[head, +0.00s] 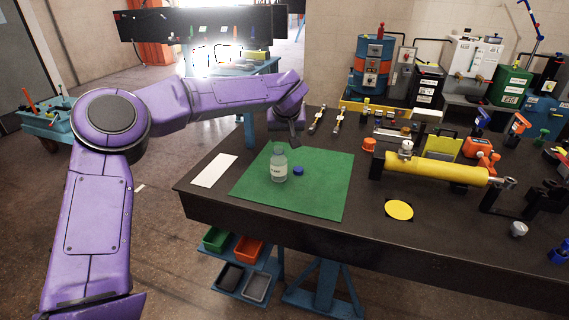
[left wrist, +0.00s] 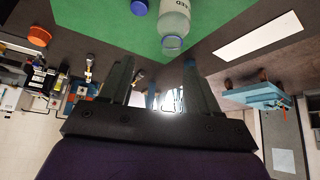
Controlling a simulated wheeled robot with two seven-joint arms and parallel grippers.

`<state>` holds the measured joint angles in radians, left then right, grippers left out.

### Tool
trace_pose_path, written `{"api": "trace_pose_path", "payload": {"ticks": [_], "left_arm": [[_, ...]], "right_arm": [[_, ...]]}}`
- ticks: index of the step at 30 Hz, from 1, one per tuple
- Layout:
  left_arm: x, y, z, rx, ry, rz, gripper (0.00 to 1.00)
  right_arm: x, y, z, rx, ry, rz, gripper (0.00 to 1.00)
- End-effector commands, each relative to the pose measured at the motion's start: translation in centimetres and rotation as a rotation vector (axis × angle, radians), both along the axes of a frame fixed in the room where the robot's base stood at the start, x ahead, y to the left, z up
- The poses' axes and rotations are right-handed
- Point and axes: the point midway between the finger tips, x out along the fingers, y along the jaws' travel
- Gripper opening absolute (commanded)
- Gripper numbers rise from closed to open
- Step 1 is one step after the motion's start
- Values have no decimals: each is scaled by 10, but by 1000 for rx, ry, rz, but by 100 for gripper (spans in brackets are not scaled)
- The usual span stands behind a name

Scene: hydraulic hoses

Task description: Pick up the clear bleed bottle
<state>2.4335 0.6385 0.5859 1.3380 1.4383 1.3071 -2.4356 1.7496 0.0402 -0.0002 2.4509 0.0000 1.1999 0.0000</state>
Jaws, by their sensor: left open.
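The clear bleed bottle (head: 279,166) stands upright and uncapped on the green mat (head: 325,187) on the workbench. A blue cap (head: 298,171) lies on the mat just right of it. My left gripper (head: 295,138) is above the bench, just behind and slightly right of the bottle, not touching it. In the left wrist view, the two fingers of the left gripper (left wrist: 160,64) are apart and empty. The open mouth and labelled body of the bottle (left wrist: 174,22) show beyond the fingertips, with the cap (left wrist: 139,7) beside it. My right gripper is not in view.
A white sheet (head: 214,170) lies left of the mat. A yellow cylinder (head: 435,170) and a yellow disc (head: 399,210) are to the right. An orange cap-like part (head: 369,145) and several tools are at the back. Bare bench lies in front of the mat.

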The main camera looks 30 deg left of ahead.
Motion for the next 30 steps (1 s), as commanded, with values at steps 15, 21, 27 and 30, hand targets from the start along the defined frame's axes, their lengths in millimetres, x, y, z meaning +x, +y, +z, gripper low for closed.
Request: {"api": "trace_pose_path", "payload": {"ticks": [15, 21, 27, 30], "left_arm": [[27, 35, -64, 1, 1, 15, 61], [28, 35, -66, 2, -1, 14, 61], [28, 34, -66, 2, -1, 13, 3], [28, 34, -65, 2, -1, 13, 0]], "right_arm": [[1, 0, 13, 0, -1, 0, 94], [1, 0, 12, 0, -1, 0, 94], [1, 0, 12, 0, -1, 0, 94], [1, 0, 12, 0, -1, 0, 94]]}}
